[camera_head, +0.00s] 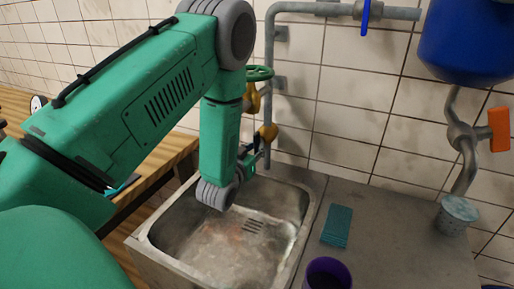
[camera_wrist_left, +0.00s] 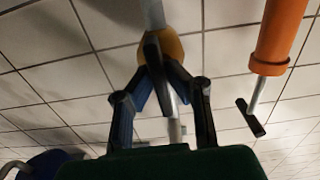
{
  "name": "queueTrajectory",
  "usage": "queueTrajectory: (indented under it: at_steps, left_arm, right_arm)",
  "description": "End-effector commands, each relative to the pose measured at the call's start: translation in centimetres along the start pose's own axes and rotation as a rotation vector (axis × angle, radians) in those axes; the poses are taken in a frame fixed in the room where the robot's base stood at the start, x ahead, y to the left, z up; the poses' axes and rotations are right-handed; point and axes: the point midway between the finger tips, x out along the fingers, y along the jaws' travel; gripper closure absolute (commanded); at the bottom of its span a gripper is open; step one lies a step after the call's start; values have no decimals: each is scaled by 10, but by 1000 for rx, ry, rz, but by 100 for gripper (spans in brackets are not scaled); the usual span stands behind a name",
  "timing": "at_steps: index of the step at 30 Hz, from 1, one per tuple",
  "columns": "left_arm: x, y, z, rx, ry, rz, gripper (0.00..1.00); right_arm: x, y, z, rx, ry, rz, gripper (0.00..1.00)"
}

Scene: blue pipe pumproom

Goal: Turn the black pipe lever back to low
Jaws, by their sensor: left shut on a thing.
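My left gripper (camera_head: 252,150) is at the lower yellow valve (camera_head: 268,132) on the grey wall pipe, above the back edge of the sink. In the left wrist view its dark fingers (camera_wrist_left: 158,72) are shut on the black pipe lever (camera_wrist_left: 153,58), which sticks out from the yellow valve body (camera_wrist_left: 174,46). In the head view the arm and gripper hide most of the lever, so its exact angle cannot be told there. My right gripper is not in view.
A green handwheel (camera_head: 259,74) sits on the pipe above. The metal sink (camera_head: 230,240) lies below. A teal sponge (camera_head: 337,225), a purple cup (camera_head: 327,274) and a grey cup (camera_head: 456,214) are on the counter. A blue tank (camera_head: 470,40) and orange lever (camera_head: 499,130) are at right.

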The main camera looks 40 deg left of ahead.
Motion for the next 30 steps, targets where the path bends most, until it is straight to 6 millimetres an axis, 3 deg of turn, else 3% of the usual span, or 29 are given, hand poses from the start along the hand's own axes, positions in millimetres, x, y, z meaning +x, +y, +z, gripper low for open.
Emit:
queueTrajectory:
  at_steps: [8, 9, 10, 23, 30]
  left_arm:
    - [3, -1, -7, 1, 20, -3, 100]
    - [3, -1, -7, 1, 20, -3, 78]
    - [3, -1, -6, 1, 19, -2, 69]
    - [-5, 0, -1, 0, 6, 0, 69]
    - [-50, -1, 1, 0, 1, -2, 69]
  right_arm:
    - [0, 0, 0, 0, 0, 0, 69]
    - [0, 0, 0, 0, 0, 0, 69]
    - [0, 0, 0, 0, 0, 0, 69]
    - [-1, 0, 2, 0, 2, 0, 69]
    - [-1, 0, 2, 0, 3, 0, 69]
